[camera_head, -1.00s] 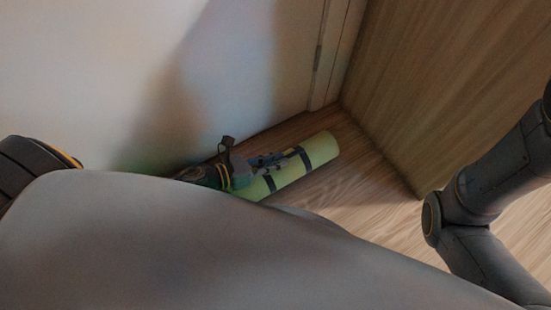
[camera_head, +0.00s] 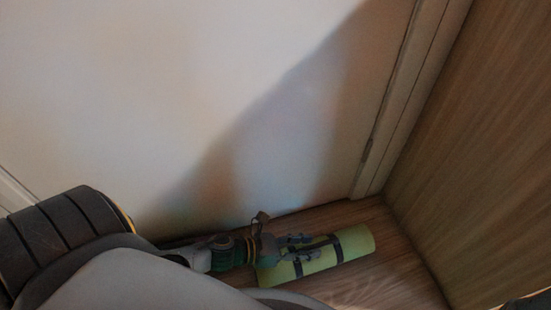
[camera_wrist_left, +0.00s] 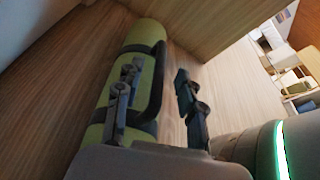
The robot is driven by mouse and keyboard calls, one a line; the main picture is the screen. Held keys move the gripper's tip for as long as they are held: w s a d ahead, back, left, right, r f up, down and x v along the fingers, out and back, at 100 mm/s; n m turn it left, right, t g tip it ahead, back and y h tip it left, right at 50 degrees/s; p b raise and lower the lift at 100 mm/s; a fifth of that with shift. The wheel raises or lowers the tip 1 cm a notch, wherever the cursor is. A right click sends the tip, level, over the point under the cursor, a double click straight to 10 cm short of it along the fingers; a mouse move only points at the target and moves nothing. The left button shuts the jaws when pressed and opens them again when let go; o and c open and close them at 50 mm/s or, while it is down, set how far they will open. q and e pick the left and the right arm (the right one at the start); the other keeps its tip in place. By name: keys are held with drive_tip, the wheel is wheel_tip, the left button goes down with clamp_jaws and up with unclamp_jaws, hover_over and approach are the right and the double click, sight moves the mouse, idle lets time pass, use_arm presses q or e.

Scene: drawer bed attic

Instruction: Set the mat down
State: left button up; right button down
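The mat (camera_head: 356,243) is a rolled light green cylinder with dark straps, lying on the wooden floor by the white wall. It also shows in the left wrist view (camera_wrist_left: 148,34), with a dark carry handle (camera_wrist_left: 158,82) along its side. My left gripper (camera_head: 296,247) is at the mat, partly over its near end. In the wrist view its two fingers (camera_wrist_left: 160,100) are spread apart, one over the mat and the other over the floor beyond the handle. The handle lies between them, with gaps visible. My right gripper is not in view.
A white wall or door (camera_head: 200,90) rises behind the mat. A wooden panel (camera_head: 485,170) stands to its right. Bare floor (camera_head: 395,285) shows between mat and panel. The wrist view shows furniture with shelves (camera_wrist_left: 290,85) farther off.

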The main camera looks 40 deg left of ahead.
use_arm(q)
drive_tip(key=v, duration=1)
drive_tip(key=shift+s+a, duration=0.15)
drive_tip(key=shift+s, duration=0.05)
drive_tip(key=shift+s+a+r, duration=0.2)
drive_tip(key=shift+s+a, duration=0.1)
